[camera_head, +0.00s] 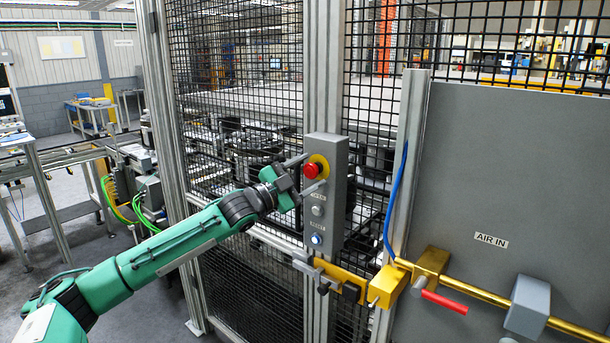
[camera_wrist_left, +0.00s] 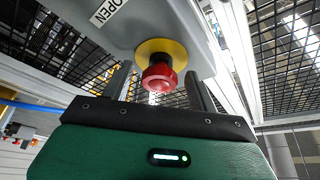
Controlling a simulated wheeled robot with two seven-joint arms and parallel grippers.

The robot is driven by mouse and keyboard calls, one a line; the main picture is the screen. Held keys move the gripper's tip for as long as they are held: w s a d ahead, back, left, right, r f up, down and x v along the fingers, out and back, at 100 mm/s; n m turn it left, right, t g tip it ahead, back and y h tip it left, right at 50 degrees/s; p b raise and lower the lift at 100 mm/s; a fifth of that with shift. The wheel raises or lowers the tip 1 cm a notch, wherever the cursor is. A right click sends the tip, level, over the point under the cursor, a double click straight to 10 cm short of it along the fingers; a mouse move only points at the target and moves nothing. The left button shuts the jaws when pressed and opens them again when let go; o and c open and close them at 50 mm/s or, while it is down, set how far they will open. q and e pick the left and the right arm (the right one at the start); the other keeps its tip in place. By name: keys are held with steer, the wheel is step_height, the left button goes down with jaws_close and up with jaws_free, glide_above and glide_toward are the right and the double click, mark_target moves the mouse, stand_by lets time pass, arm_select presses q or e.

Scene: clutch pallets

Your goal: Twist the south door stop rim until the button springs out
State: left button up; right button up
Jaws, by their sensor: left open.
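The red stop button (camera_head: 312,170) sits on a yellow disc at the top of a grey control box (camera_head: 337,205) fixed to a post of the mesh fence. In the left wrist view the red button (camera_wrist_left: 158,78) and its yellow disc (camera_wrist_left: 160,50) face my gripper. My left gripper (camera_head: 304,174) is open, with one finger above and one below the button in the head view. In the left wrist view its fingers (camera_wrist_left: 158,85) stand on either side of the button. Gaps show between the fingers and the rim. My right gripper is in neither view.
Below the red button, the box carries a grey button (camera_head: 317,211) and a lit blue-white button (camera_head: 316,239). A yellow latch (camera_head: 345,283) is under the box. A grey AIR IN panel (camera_head: 510,180) with a yellow pipe and red handle (camera_head: 444,302) stands to the right.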

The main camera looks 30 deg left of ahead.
arm_select(q)
steer(key=shift+s+f, duration=0.1)
steer(key=shift+s+a+f+b, duration=0.3)
steer(key=shift+s+b, duration=0.15)
steer(key=shift+b, duration=0.1)
steer(key=b+v, duration=0.1)
steer(key=v, duration=0.1)
steer(key=shift+s+f+b, duration=0.15)
steer(key=shift+s+b, duration=0.15)
steer(key=shift+b, duration=0.05)
steer(key=b+v, duration=0.4)
steer(key=v, duration=0.5)
steer(key=shift+s+b, duration=0.35)
steer(key=shift+a, duration=0.25)
